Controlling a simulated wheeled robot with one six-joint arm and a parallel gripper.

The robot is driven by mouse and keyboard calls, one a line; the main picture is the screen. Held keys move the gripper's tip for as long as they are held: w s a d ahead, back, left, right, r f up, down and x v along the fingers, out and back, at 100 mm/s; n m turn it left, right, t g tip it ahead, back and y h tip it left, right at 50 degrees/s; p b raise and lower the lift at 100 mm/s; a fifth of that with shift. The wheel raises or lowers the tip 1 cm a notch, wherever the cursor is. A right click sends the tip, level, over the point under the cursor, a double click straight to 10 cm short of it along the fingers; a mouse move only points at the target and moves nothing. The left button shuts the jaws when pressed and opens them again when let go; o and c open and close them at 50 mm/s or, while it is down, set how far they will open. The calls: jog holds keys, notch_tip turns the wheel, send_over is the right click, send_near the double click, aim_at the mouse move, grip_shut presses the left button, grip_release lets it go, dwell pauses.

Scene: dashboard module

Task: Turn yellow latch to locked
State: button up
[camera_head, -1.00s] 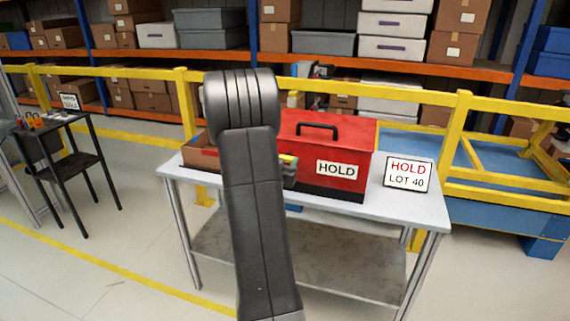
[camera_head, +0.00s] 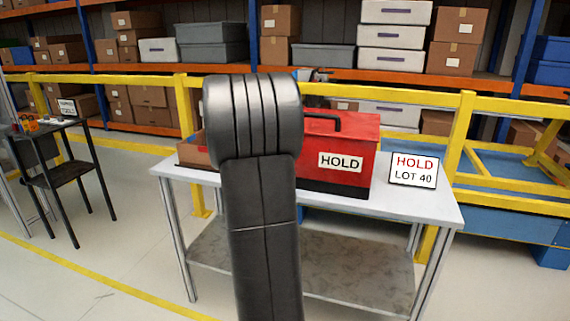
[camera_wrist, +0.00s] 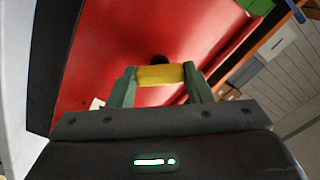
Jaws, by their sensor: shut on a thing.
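A red toolbox (camera_head: 352,135) with a black handle and a white "HOLD" label stands on the grey table (camera_head: 430,205). Its red face (camera_wrist: 105,50) fills much of the wrist view. The yellow latch (camera_wrist: 160,75) shows there as a short bar in front of that face, with a dark round spot just behind it. My gripper (camera_wrist: 160,78) has one greenish finger at each end of the latch and is shut on it. In the head view my arm hides the gripper, the latch and the left part of the toolbox.
A "HOLD LOT 40" sign (camera_head: 413,170) stands right of the toolbox. An open cardboard box (camera_head: 192,150) is on the table's left, partly behind my arm. A yellow railing (camera_head: 400,92) and shelves run behind. A small dark table (camera_head: 55,150) stands at far left.

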jog(key=shift+m+b, duration=2.7)
jog(key=shift+m, duration=1)
jog(key=o, duration=1)
jog(key=p+v, duration=0.1)
jog(key=v, duration=1.3)
jog(key=shift+w, duration=0.1)
